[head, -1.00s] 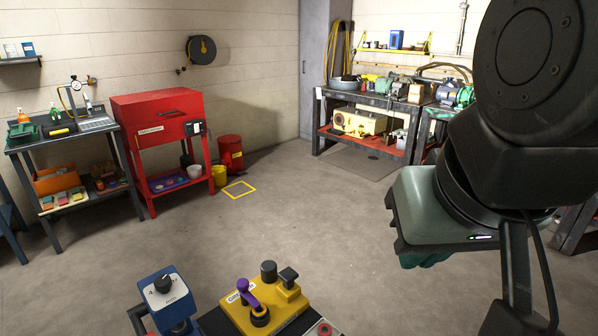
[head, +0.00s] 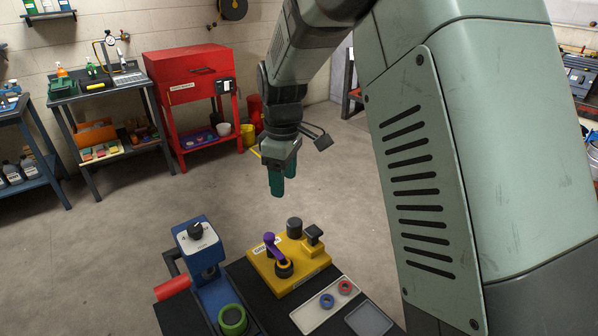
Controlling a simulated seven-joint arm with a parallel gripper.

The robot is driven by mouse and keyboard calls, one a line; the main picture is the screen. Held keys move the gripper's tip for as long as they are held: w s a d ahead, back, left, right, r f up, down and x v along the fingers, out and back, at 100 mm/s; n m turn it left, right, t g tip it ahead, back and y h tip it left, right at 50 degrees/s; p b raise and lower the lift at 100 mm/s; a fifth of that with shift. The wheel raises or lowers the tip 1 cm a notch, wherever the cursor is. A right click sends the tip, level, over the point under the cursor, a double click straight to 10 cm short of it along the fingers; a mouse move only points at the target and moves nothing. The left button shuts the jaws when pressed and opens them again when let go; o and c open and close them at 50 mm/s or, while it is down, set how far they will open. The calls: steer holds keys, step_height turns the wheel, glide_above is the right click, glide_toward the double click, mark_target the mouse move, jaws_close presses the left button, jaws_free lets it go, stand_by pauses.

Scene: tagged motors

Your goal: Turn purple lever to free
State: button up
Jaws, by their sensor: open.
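The purple lever (head: 271,245) sits on top of a yellow block-shaped fixture (head: 292,275) at the lower middle of the head view. Its purple arm tilts up and away from a dark round hub. A label lies beside it, but its text is too small to read surely. The fixture also carries a dark cylinder and a dark square-topped post. My gripper (head: 283,184) hangs above and beyond the fixture, pointing down, with its green fingers open and empty. It is apart from the lever.
A blue device with a dark knob (head: 195,231) stands left of the fixture, near a green ring (head: 232,320) and a red cylinder (head: 173,285). A tray (head: 326,304) with a blue and a red ring lies in front. My arm fills the right side.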

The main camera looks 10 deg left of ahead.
mark_target(269, 236)
steer(key=a+f+n, duration=0.1)
steer(key=f, duration=0.5)
steer(key=a+f, duration=0.2)
steer(key=f, duration=0.4)
steer(key=w+a+f+n, duration=0.1)
steer(key=f, duration=0.5)
steer(key=shift+a+f+n+g, duration=0.25)
steer(key=shift+a+n+g, duration=0.05)
steer(key=shift+g, duration=0.1)
steer(key=shift+c, duration=0.4)
steer(key=c, duration=1)
